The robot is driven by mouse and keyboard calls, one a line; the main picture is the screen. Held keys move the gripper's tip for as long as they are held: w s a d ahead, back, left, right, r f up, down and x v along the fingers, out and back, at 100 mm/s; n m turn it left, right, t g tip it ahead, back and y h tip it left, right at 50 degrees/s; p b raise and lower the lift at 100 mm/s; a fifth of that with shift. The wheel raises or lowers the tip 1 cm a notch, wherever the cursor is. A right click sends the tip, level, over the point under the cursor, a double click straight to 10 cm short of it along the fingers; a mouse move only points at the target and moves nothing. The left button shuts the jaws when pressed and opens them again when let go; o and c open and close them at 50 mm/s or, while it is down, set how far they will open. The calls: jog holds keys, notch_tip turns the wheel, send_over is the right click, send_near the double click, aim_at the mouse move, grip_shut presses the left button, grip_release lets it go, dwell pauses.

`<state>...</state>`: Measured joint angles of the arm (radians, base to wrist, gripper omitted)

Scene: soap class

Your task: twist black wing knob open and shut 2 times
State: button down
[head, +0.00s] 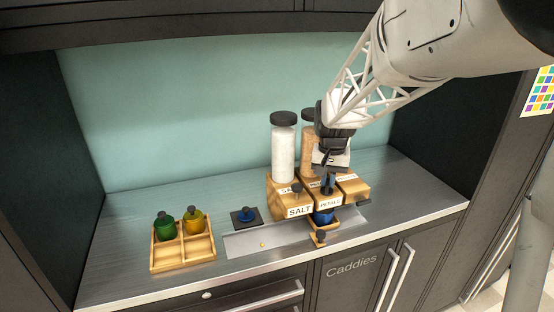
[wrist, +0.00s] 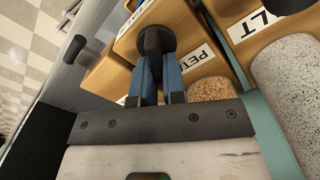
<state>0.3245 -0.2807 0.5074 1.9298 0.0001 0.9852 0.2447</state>
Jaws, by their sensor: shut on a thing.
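The black wing knob (wrist: 155,38) is on the front of the wooden PETALS dispenser (wrist: 190,62), the middle of the row. My gripper (wrist: 157,60) has its two blue fingers closed on this knob, seen at the top centre of the wrist view. A blue jar (head: 323,217) stands under the PETALS dispenser.
A SALT dispenser (head: 298,211) with a white-filled jar (head: 283,155) stands at left, another wooden dispenser (head: 355,187) at right. A wooden tray (head: 185,265) holds green (head: 164,229) and yellow (head: 194,222) pots. A dark square pad (head: 237,222) bears a blue-topped item. The counter's right side is clear.

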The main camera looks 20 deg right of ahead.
jog(key=n, duration=0.4)
jog(key=a+n, duration=0.1)
jog(key=n, duration=0.1)
jog(key=shift+w+n, duration=0.15)
jog(key=shift+n, duration=0.25)
jog(key=n, duration=0.3)
jog(key=shift+a, duration=0.2)
jog(key=shift+a+n, duration=0.2)
jog(key=shift+n, duration=1.7)
jog(key=c, duration=1.2)
grip_release()
jog(key=shift+s, duration=0.2)
jog(key=shift+r, duration=0.1)
notch_tip(320, 180, up, 8)
